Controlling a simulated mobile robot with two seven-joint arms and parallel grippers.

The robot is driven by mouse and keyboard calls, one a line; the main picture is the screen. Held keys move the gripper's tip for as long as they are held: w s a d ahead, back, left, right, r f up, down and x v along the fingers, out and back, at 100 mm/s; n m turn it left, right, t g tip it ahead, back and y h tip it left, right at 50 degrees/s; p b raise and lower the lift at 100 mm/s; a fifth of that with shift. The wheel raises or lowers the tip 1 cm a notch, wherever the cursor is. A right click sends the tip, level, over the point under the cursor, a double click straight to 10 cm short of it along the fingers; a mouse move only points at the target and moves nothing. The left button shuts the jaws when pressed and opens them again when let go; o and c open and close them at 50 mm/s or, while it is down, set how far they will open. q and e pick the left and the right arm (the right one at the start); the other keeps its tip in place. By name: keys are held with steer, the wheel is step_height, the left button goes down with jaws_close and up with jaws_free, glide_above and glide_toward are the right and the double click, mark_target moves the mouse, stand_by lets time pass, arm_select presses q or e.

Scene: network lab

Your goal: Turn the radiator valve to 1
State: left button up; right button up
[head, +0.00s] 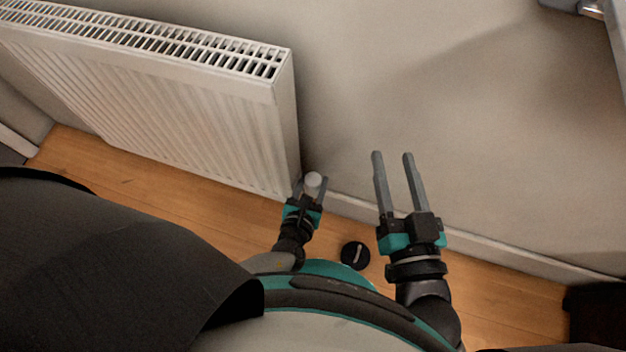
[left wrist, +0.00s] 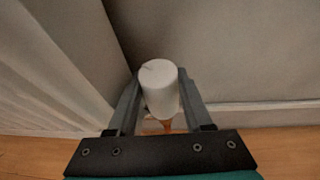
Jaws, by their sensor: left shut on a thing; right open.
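The white radiator (head: 170,110) stands against the wall in the head view. Its valve knob (head: 313,181) is a small white cylinder near the radiator's lower right corner. In the left wrist view the knob (left wrist: 159,88) stands upright between my two fingers, with a bit of copper-coloured pipe below it. A small mark shows on its top, too faint to read a number. My left gripper (head: 312,184) is shut on the knob, one finger on each side; it also shows in the left wrist view (left wrist: 159,100). My right gripper (head: 392,157) is open and empty, to the right in front of the wall.
A round black object (head: 355,255) with a pale stripe is on the wooden floor between my arms. A pale skirting board (head: 480,245) runs along the wall. A dark box-like object (head: 596,315) is at the lower right. The wall right of the radiator is bare.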

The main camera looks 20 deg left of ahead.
arm_select(q)
jaws_close()
steer(key=shift+w+d+n+y, duration=0.1)
steer(key=shift+n+y, duration=0.4)
steer(key=shift+y, duration=0.1)
steer(key=shift+n+g+y, duration=0.3)
steer(key=shift+n+y, duration=0.7)
steer(key=shift+y, duration=0.3)
steer(key=shift+r, duration=0.1)
steer(key=o, duration=0.7)
jaws_free()
steer(key=shift+o, duration=0.2)
steer(key=shift+a+h, duration=0.2)
steer(key=shift+h, duration=0.2)
